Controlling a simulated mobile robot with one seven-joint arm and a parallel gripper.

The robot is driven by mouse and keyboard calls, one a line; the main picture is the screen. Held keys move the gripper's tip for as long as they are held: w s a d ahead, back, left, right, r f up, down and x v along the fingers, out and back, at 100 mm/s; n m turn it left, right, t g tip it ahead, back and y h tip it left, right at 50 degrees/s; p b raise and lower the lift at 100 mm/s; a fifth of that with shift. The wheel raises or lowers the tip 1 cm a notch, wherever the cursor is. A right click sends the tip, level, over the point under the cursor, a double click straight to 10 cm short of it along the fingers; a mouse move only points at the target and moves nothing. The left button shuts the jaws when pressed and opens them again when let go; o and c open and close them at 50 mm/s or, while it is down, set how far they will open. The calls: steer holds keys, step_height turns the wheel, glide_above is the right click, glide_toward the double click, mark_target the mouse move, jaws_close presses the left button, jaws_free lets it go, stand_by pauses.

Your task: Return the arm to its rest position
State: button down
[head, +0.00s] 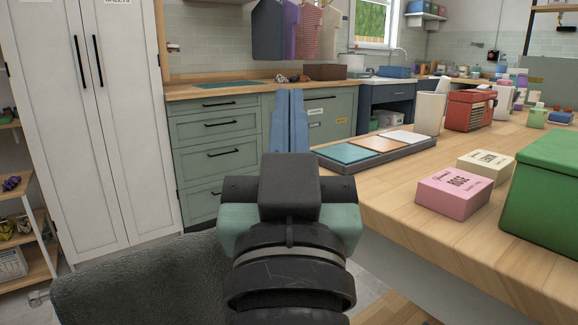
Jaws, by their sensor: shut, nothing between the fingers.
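My gripper (290,95) is in the middle of the head view, seen from behind, with its blue fingers pointing up and away. The fingers are together, and nothing shows between them. It is in the open space left of the wooden counter, in front of the green cabinets. My dark wrist fills the lower middle of the picture. A dark grey cloth (150,275) hangs at the lower left, beside my wrist, over what looks like a bar. My wrist covers its right end.
The wooden counter (400,205) on the right holds a tray of coloured tiles (350,165), a pink box (453,193), a cream box (486,168), a green box (545,200) and a red toolbox (470,110). A tall white cupboard (90,130) and green drawers (215,155) stand behind.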

steer(key=s+r+t+p, duration=0.4)
steer(key=s+r, duration=0.3)
steer(key=r, duration=0.7)
step_height(320, 180, up, 36)
steer(key=p, duration=3.6)
steer(key=shift+w+f, duration=0.25)
steer(key=shift+f, duration=0.1)
